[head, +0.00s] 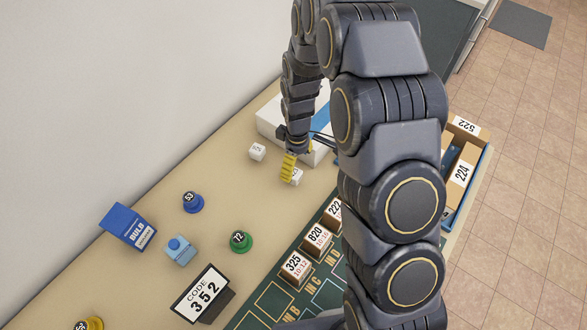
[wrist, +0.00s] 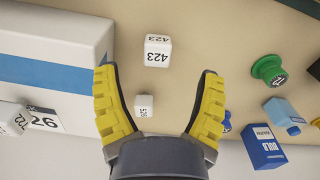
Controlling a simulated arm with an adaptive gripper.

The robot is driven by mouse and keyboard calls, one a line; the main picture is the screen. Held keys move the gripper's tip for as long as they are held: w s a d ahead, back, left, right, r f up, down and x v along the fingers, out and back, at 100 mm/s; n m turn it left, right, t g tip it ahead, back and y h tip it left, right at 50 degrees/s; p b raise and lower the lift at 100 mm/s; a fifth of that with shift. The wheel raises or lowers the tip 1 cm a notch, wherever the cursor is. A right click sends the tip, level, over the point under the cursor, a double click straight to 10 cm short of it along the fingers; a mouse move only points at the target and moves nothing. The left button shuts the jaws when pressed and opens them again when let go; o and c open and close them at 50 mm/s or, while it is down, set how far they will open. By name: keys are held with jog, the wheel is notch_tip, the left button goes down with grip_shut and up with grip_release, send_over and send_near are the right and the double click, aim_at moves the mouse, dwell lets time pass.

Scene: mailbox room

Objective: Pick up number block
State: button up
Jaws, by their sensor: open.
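A white number block marked 423 (wrist: 157,50) lies just beyond my open fingertips in the wrist view. A smaller-looking white block (wrist: 144,105), its number hard to read, shows between the fingers. My gripper (wrist: 156,72) is open and empty, with yellow pads. In the head view my gripper (head: 288,168) is over the table beside one white block (head: 296,177), which it partly covers. The other white block (head: 257,152) sits to the left, nearer the wall. A sign reading CODE 352 (head: 204,295) stands at the front.
A white box with a blue stripe (head: 268,118) stands behind my gripper. Blocks marked 325 (head: 293,266) and 820 (head: 318,239) stand on a green mat (head: 273,301). Blue (head: 193,203) and green (head: 239,242) stamps, a blue box (head: 128,227) and a bottle (head: 180,251) are left.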

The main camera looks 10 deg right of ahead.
aim_at(295, 173)
jog(key=f, duration=0.8)
jog(key=shift+w+a, duration=0.1)
jog(key=shift+w, duration=0.15)
jog(key=c, duration=1.1)
